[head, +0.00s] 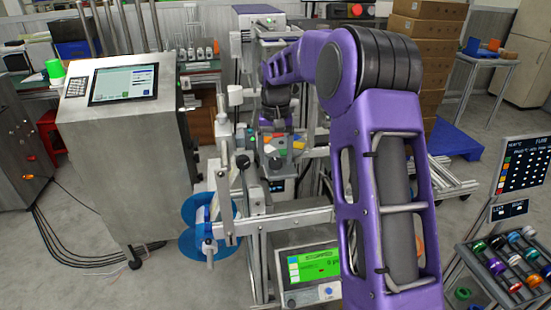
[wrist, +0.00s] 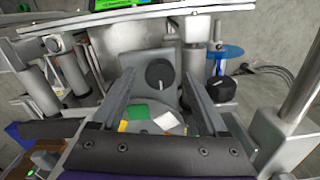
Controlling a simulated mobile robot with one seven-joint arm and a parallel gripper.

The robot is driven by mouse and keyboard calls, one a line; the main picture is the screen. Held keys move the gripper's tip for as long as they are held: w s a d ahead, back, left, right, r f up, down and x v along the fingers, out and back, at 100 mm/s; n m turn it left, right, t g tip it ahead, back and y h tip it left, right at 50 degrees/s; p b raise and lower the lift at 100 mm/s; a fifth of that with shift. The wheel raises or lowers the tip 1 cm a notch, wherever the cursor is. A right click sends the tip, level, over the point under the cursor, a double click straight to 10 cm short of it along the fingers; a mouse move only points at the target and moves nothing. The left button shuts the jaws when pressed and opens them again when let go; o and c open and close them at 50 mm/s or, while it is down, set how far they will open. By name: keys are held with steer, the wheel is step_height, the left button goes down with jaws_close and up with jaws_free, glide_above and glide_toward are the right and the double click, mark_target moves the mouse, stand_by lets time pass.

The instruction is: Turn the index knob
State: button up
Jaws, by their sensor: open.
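A round black knob with a pale pointer line (wrist: 159,73) sits on an upright grey plate (wrist: 138,62) in the middle of the wrist view. It also shows in the head view as a small dark knob (head: 276,163). I read no label naming it as the index knob. My gripper (wrist: 158,78) is open and empty, with one finger on each side of the knob in the picture; I cannot tell if they touch it. In the head view my gripper (head: 277,120) is over the machine, partly hidden by my arm. A second black knob (wrist: 222,88) stands to the right in the wrist view.
A disc with green, white and orange pieces (wrist: 172,127) lies below the knob. A metal post (wrist: 300,85) rises at the right. In the head view, a blue reel (head: 190,243) and a green-lit display (head: 314,267) are at the machine's front.

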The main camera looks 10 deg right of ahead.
steer(key=shift+f, duration=0.1)
jaws_close()
stand_by(0.4)
steer(key=shift+p, duration=0.35)
steer(key=shift+r+n+p, duration=0.25)
steer(key=shift+n+p, duration=0.55)
steer(key=shift+n, duration=0.3)
steer(key=n+p, duration=0.2)
steer(key=n, duration=0.1)
steer(key=shift+n, duration=0.3)
steer(key=n+p, duration=0.3)
steer(key=n, duration=0.2)
steer(key=shift+f+n, duration=0.15)
steer(key=shift+n, duration=0.25)
steer(key=shift+p, duration=0.3)
